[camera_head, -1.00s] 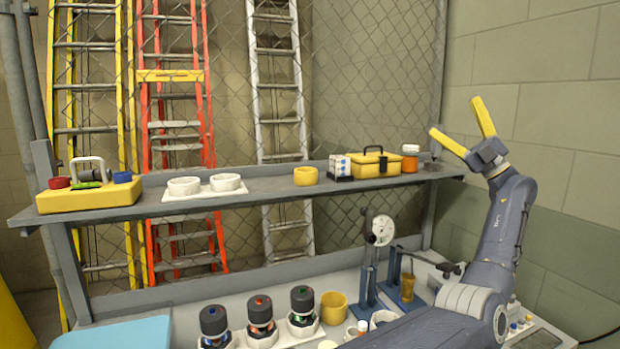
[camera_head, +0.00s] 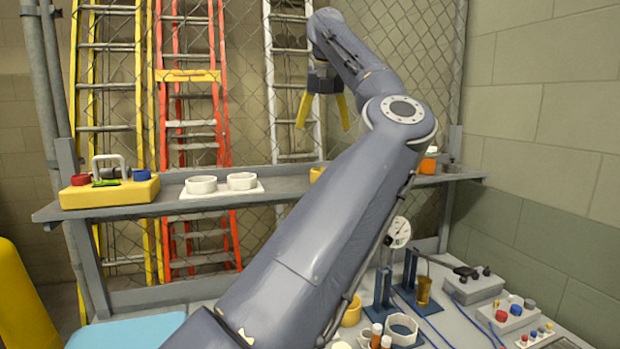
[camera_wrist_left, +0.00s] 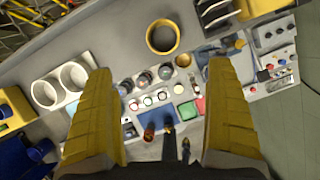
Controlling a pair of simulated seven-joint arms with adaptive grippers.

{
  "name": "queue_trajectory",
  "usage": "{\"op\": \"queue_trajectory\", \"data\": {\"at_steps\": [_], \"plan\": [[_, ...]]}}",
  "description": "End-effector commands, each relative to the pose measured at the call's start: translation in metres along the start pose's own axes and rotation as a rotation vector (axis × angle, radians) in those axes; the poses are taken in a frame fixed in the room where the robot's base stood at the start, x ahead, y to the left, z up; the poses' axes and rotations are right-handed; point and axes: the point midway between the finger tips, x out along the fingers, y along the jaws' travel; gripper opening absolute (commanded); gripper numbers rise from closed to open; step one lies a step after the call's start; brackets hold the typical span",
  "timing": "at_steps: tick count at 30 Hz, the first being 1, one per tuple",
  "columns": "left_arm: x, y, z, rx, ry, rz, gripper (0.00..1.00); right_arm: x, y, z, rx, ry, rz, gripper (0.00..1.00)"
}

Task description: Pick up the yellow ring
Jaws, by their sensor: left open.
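The yellow ring (camera_head: 315,174) stands on the shelf in the head view, mostly hidden behind my left arm. In the left wrist view the yellow ring (camera_wrist_left: 163,53) shows whole from above, its open middle showing grey shelf. My left gripper (camera_head: 324,125) is open and empty, above the shelf and the ring, with its yellow fingers pointing down. In the left wrist view the ring lies beyond the fingertips, sideways about midway between the two fingers (camera_wrist_left: 162,75), and apart from them. My right gripper is not in view.
On the shelf (camera_head: 285,186), a white tray with two round cups (camera_head: 221,192) stands left of the ring. A yellow tray (camera_head: 110,192) is farther left. A black-and-white rack (camera_wrist_left: 213,14) is right of the ring. A dial gauge (camera_head: 398,232) and several boxes occupy the bench below.

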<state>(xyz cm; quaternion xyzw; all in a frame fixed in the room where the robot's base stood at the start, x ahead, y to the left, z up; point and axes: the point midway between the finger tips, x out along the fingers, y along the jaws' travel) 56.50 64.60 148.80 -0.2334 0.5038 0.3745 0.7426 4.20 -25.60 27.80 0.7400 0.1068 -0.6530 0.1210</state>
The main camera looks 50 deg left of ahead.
Motion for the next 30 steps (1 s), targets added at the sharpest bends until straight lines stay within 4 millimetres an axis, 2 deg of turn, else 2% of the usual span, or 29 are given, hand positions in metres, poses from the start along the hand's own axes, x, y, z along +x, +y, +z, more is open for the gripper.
{"op": "queue_trajectory", "data": {"at_steps": [5, 15, 21, 30], "plan": [[0.013, -0.004, 0.0, -0.008, 0.003, -0.035, 0.88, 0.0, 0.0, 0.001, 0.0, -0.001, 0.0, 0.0], [0.075, -0.004, -0.001, -0.008, 0.002, -0.029, 0.88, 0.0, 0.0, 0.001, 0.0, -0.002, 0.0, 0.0], [0.103, -0.005, -0.001, -0.008, 0.002, -0.03, 0.88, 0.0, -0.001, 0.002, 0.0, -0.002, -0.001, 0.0], [0.12, -0.006, 0.0, -0.008, 0.001, -0.03, 0.88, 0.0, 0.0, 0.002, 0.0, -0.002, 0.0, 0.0]]}}
